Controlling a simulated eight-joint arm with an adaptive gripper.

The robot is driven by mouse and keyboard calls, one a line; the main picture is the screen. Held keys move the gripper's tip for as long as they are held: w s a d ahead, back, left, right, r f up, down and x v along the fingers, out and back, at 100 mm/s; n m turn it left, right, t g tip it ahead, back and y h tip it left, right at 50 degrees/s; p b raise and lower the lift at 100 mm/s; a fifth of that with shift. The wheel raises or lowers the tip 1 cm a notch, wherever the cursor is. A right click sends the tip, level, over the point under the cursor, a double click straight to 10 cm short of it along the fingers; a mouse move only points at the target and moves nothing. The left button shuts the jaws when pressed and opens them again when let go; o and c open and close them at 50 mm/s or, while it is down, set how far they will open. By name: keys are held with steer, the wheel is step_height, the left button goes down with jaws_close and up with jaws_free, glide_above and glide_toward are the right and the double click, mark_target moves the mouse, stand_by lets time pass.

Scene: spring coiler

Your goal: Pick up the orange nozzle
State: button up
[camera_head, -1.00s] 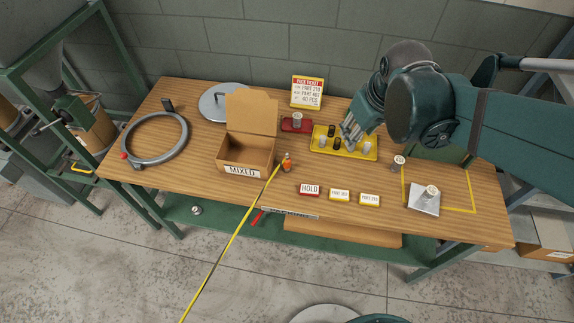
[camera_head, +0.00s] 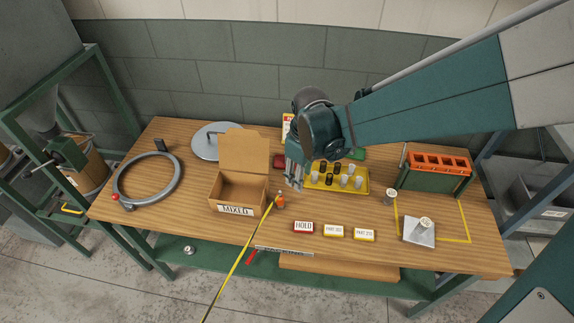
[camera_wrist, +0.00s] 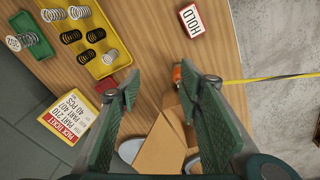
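The orange nozzle (camera_head: 281,200) is a small orange piece with a dark top. It stands on the wooden table just right of the MIXED box's front corner. In the wrist view the orange nozzle (camera_wrist: 177,73) shows near the right fingertip, partly hidden by that finger. My gripper (camera_head: 294,182) hangs above the table, behind and slightly right of the nozzle in the head view. In the wrist view my gripper (camera_wrist: 161,75) has its two green fingers wide apart with nothing held between them.
The open cardboard MIXED box (camera_head: 226,196) stands left of the nozzle. A yellow tray (camera_head: 358,188) with several springs lies to the right. A yellow line (camera_head: 243,252) runs from near the nozzle past the front edge. The HOLD block (camera_head: 303,228) sits front right.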

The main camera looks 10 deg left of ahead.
mark_target(280, 201)
steer(key=a+f+n, duration=0.1)
steer(key=a+f, duration=0.2)
steer(key=f, duration=0.1)
steer(key=a+f+n+g, duration=0.1)
steer(key=a+f, duration=0.3)
steer(key=shift+s+a+n+h, duration=0.1)
steer(key=shift+a+n+h, duration=0.1)
steer(key=shift+n+h, duration=0.15)
steer(key=shift+f, duration=0.1)
steer(key=shift+f, duration=1.15)
steer(key=shift+f, duration=0.1)
steer(key=shift+s+d+f, duration=0.1)
steer(key=shift+f, duration=1.15)
steer(key=shift+s+d+f, duration=0.1)
steer(key=shift+f, duration=1.15)
steer(key=c, duration=1.1)
